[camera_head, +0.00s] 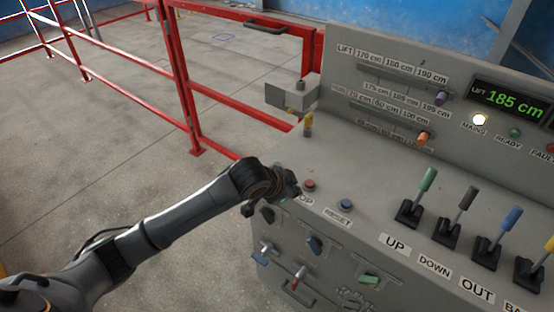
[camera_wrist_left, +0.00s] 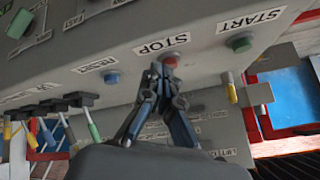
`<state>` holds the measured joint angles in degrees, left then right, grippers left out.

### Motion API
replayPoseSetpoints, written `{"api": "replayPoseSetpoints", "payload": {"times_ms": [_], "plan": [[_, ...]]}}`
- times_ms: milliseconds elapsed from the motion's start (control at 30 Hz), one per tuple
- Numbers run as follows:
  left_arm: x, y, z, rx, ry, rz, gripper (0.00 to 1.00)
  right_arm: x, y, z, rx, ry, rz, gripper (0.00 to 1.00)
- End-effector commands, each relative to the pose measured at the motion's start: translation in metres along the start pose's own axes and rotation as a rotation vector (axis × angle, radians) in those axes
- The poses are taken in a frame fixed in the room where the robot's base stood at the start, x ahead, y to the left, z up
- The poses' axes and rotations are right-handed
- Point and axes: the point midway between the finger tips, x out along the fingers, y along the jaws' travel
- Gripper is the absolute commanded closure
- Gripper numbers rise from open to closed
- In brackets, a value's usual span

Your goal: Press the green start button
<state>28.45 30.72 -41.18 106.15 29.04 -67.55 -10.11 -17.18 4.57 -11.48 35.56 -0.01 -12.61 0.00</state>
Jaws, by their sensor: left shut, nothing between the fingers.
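The green start button (camera_wrist_left: 240,44) shows in the left wrist view beside its START label, right of the red stop button (camera_wrist_left: 170,61). In the head view I cannot make it out; my left gripper (camera_head: 290,186) covers that part of the panel. That gripper is shut and empty, left of the red stop button (camera_head: 310,184). In the left wrist view its closed fingertips (camera_wrist_left: 158,68) appear just below and left of the stop button, apart from the green one. Whether they touch the panel I cannot tell. My right gripper is not in view.
A blue reset button (camera_head: 346,204) sits right of the stop button. Several levers (camera_head: 425,182) stand at the right. A grey box (camera_head: 292,95) and a yellow post (camera_head: 308,124) are behind the gripper. The display (camera_head: 512,103) reads 185 cm. A red railing (camera_head: 180,75) runs behind.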

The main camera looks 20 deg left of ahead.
Motion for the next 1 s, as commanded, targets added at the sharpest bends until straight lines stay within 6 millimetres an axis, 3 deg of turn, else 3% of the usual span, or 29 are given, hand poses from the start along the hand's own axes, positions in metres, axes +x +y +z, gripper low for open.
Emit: {"api": "replayPoseSetpoints", "payload": {"times_ms": [33, 200, 300, 400, 533, 1000], "plan": [[0.001, -0.022, -0.004, 0.024, -0.004, -0.024, 1.0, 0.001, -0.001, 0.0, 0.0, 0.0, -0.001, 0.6], [-0.004, -0.09, -0.016, 0.08, -0.006, -0.092, 1.0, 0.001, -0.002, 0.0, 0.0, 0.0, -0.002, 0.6], [-0.011, -0.127, -0.02, 0.098, -0.009, -0.132, 1.0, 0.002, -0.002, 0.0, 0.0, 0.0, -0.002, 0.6], [-0.017, -0.149, -0.022, 0.103, -0.011, -0.156, 1.0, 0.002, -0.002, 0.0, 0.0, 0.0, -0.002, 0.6], [-0.02, -0.16, -0.023, 0.105, -0.011, -0.167, 1.0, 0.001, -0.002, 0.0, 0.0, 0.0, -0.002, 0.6], [-0.016, -0.159, -0.02, 0.105, -0.01, -0.167, 1.0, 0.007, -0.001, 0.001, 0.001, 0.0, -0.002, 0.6]]}}
